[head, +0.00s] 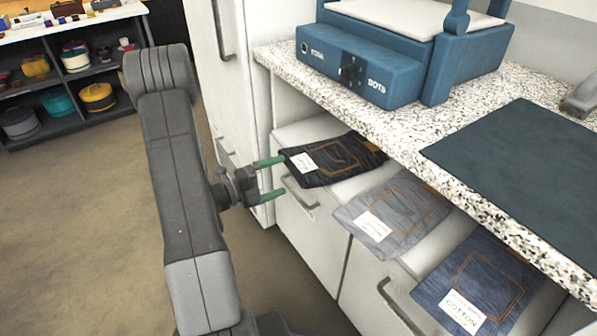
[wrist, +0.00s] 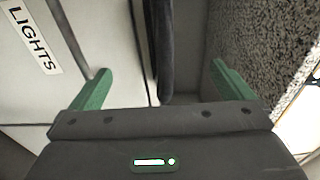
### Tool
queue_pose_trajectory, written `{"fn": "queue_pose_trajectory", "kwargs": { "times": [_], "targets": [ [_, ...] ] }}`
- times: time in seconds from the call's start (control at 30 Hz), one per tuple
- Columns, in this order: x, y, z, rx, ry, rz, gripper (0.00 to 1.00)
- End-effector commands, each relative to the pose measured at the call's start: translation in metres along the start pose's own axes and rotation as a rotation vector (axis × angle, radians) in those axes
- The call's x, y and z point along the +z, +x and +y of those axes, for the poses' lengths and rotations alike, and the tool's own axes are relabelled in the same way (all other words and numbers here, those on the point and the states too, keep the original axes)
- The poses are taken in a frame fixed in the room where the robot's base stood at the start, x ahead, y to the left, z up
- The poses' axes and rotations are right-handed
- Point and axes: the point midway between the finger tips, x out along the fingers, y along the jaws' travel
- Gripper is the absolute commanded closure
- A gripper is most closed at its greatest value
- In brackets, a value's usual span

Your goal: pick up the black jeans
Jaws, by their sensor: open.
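The black jeans (head: 335,158), folded flat with orange stitching and a white label, lie under the speckled countertop and stick out over the drawer fronts. They are the farthest of three folded jeans. My gripper (head: 278,176) is open and empty at their left edge, one green finger by the top side and the other lower down. In the wrist view the open gripper (wrist: 160,72) has a dark folded edge, seemingly the black jeans (wrist: 164,45), between and beyond its fingers. I cannot tell whether a finger touches the cloth.
Grey jeans (head: 395,213) and blue jeans (head: 478,290) lie nearer along the same ledge. The countertop (head: 420,130) overhangs them closely and carries a blue machine (head: 365,70) and a dark mat (head: 525,170). A tall white cabinet (head: 220,85) stands behind my gripper. The floor at left is clear.

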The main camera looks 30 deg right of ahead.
Motion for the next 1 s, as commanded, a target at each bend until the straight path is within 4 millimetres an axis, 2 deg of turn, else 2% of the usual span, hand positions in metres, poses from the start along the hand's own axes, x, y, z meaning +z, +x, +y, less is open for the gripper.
{"fn": "queue_pose_trajectory", "kwargs": {
  "times": [0.6,1.0],
  "targets": [
    [-0.001,0.06,-0.001,0.0,-0.001,0.001,0.0],
    [0.0,0.074,0.0,0.0,0.0,0.0,0.0]
  ]
}}
